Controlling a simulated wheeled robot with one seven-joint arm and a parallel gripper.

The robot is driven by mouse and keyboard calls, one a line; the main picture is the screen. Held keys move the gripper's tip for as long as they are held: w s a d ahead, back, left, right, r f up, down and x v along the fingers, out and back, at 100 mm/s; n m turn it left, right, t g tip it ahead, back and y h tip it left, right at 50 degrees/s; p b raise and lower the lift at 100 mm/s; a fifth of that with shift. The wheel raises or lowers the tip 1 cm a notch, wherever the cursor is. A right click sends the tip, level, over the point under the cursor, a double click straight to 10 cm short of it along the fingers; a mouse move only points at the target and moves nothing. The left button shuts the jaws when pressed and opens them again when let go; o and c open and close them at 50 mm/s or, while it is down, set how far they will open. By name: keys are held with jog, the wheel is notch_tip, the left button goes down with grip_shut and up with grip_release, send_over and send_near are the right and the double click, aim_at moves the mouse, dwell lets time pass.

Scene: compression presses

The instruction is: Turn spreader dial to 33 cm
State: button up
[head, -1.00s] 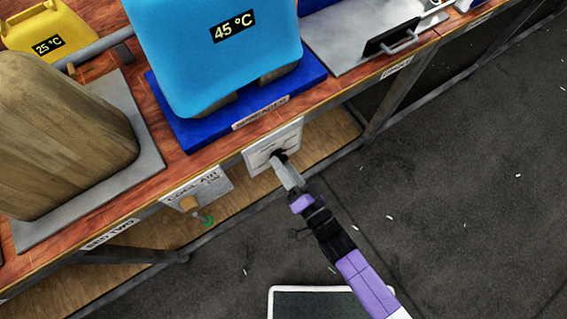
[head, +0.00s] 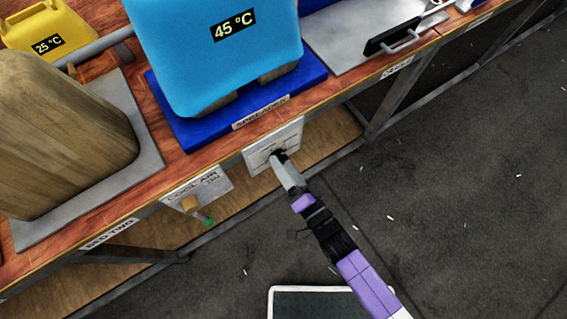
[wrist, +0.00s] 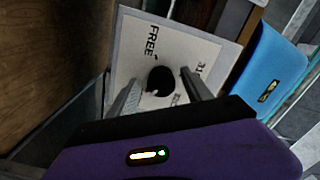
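The spreader dial panel (head: 259,155) is a white plate on the bench front, under the label reading SPREADER (head: 261,113). In the wrist view, the panel (wrist: 140,28) shows FREE, a 31 and another partly hidden mark. A round black dial knob (wrist: 160,80) sits at its middle. My gripper (wrist: 161,76) reaches the panel with one grey finger on each side of the knob, with visible gaps. The fingers look open, and contact with the knob is not visible. In the head view, my gripper (head: 279,160) covers most of the knob. The dial's pointer is not clear.
A blue block reading 45 °C (head: 230,65) stands on a dark blue plate above the panel. A COOL AIR panel (head: 197,190) with a small green-tipped lever (head: 207,222) is to the left. Open dark floor (head: 470,200) lies to the right.

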jog(key=shift+s, duration=0.1)
jog(key=v, duration=0.7)
jog(key=shift+s+d, duration=0.25)
dwell(0.4)
